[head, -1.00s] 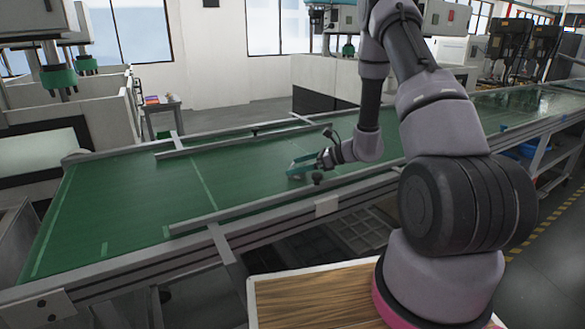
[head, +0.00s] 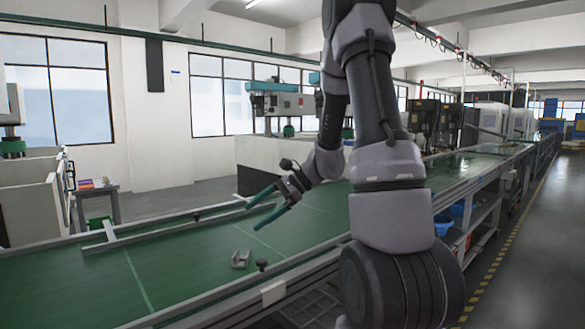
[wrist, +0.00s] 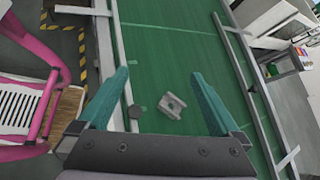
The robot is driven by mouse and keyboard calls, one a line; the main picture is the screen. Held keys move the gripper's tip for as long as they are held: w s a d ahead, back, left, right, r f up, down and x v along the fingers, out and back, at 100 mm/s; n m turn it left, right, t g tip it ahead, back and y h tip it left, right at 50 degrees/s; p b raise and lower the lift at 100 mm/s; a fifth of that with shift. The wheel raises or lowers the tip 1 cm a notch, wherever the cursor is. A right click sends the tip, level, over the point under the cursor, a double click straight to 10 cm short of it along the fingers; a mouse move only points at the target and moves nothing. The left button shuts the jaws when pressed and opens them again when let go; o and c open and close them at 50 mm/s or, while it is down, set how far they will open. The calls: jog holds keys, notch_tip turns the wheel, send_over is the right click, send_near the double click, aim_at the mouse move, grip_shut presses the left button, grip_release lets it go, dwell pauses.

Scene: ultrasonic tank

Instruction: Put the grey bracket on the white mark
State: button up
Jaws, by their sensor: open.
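The grey bracket (head: 240,259) lies on the green conveyor belt, near its front rail, in the head view. The wrist view also shows the bracket (wrist: 171,105), with raised sides and a hole, between and beyond my fingers. My gripper (head: 252,217) is open and empty, above the belt and apart from the bracket. Its two teal fingers stand wide apart in the wrist view (wrist: 160,73). Pale thin lines cross the belt, one at the left (head: 140,280); I cannot tell whether any is the white mark.
A dark round knob (head: 262,265) stands close to the bracket at the front rail. A grey guide rail (head: 165,224) runs along the belt's far side. The belt (head: 70,285) left of the bracket is clear.

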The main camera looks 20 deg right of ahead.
jog(key=s+d+r+n+t+h, duration=0.1)
jog(key=s+r+n+t+h, duration=0.1)
jog(key=s+r+n+h, duration=0.2)
jog(key=s+d+r+n+t+h, duration=0.2)
jog(key=s+r+n+h, duration=0.2)
jog(key=s+r+n, duration=0.4)
jog(key=shift+s+r+t+h, duration=0.4)
jog(key=shift+s+r, duration=2.1)
jog(key=shift+s, duration=0.7)
